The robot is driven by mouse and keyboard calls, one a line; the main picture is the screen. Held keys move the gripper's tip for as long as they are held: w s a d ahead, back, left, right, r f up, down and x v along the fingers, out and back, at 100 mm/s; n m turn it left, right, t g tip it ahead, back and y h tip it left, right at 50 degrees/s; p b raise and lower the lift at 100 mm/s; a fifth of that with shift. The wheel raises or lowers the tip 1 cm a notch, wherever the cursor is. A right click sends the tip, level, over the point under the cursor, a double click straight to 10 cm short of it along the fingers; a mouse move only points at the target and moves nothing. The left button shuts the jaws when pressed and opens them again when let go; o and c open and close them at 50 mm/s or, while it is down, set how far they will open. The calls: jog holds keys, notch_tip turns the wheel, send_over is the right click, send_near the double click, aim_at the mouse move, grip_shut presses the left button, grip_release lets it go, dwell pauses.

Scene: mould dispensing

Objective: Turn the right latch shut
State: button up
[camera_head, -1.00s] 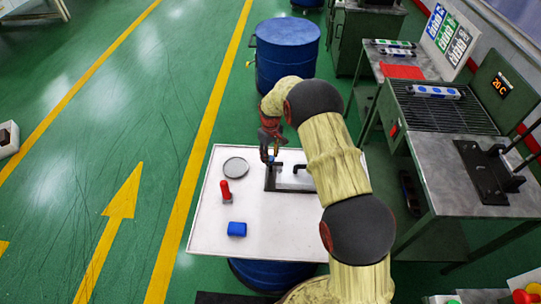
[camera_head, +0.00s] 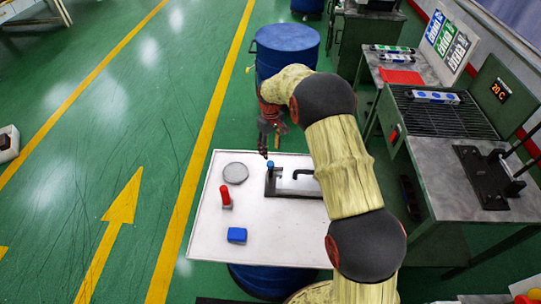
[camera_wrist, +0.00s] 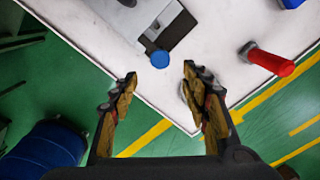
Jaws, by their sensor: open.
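The mould (camera_head: 272,185) is a dark frame with a light inner part on a white tabletop (camera_head: 250,215). A blue-tipped latch knob (camera_head: 270,164) stands at its far left end. It also shows in the wrist view (camera_wrist: 160,59), just beyond my fingertips. A black bent handle (camera_head: 303,173) lies at the mould's right side; I cannot tell how far it is turned. My gripper (camera_head: 270,143) is at the far edge of the tabletop, apart from the blue knob. In the wrist view my gripper (camera_wrist: 160,80) is open, with nothing between its fingers.
A grey disc (camera_head: 235,173), a red-handled tool (camera_head: 225,196) and a blue block (camera_head: 237,235) lie on the tabletop's left side. A blue drum (camera_head: 285,50) stands behind. A metal workbench (camera_head: 450,170) is at right. Green floor is free at left.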

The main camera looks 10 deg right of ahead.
notch_tip(320, 180, up, 3)
jog(key=shift+r, duration=0.2)
dwell(0.5)
jog(key=s+f+m+g, duration=0.1)
jog(key=s+f+m, duration=0.1)
jog(key=s, duration=0.4)
jog(key=s+r+m+t, duration=0.1)
jog(key=s+r+t, duration=0.1)
jog(key=s+r, duration=0.6)
jog(key=s+r+m+t+b, duration=0.1)
jog(key=s+r+t, duration=0.1)
jog(key=s+r, duration=0.7)
jog(key=s+r+m+t, duration=0.1)
jog(key=s+r, duration=0.8)
jog(key=s, duration=0.9)
jog(key=shift+d+m+t, duration=0.25)
jog(key=shift+m+t, duration=0.05)
jog(key=shift+t, duration=0.5)
